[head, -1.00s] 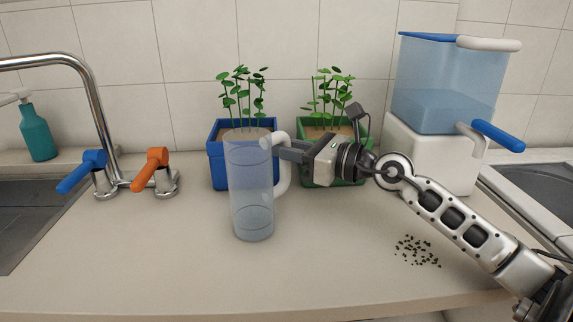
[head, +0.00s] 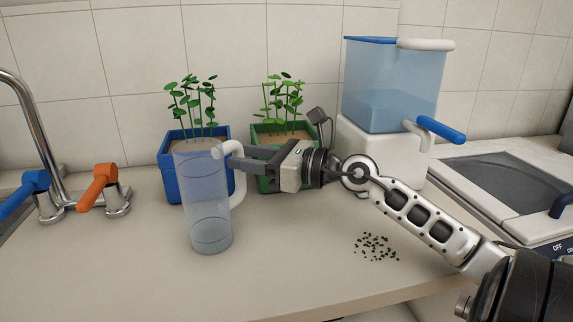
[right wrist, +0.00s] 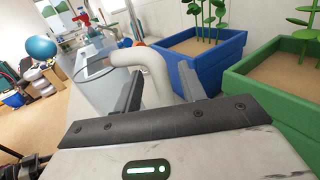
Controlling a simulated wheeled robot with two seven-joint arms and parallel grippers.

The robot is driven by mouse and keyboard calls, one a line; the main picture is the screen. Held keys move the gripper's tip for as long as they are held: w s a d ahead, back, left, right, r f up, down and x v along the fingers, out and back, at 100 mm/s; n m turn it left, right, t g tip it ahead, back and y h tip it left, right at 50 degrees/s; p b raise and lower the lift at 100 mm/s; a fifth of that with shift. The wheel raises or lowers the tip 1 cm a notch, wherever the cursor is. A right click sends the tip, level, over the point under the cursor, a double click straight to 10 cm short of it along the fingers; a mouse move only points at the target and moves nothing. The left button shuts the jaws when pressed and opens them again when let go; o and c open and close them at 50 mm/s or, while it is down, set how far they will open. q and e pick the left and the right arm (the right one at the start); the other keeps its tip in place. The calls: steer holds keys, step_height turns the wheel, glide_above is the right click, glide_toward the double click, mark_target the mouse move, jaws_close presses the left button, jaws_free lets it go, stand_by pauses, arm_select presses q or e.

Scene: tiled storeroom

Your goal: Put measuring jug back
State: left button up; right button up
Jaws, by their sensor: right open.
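The measuring jug (head: 208,215) is a tall clear bluish cylinder with a white handle (head: 240,180) on its right side. It stands upright on the counter in front of the blue planter. My right gripper (head: 232,153) is at the upper part of the handle in the head view. In the right wrist view, the white handle (right wrist: 152,72) lies between the two open fingers of my right gripper (right wrist: 165,88). I cannot tell whether a finger touches it. The jug's rim (right wrist: 95,68) shows beyond the handle. My left gripper is not in view.
A blue planter (head: 177,179) and a green planter (head: 270,180) with seedlings stand behind. A water dispenser (head: 385,150) with a blue lever stands at the back right. Dark seeds (head: 376,247) lie on the counter. An orange tap handle (head: 98,187) is at left.

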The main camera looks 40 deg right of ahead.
steer(key=b+v, duration=0.1)
steer(key=v, duration=0.9)
steer(key=shift+b, duration=0.35)
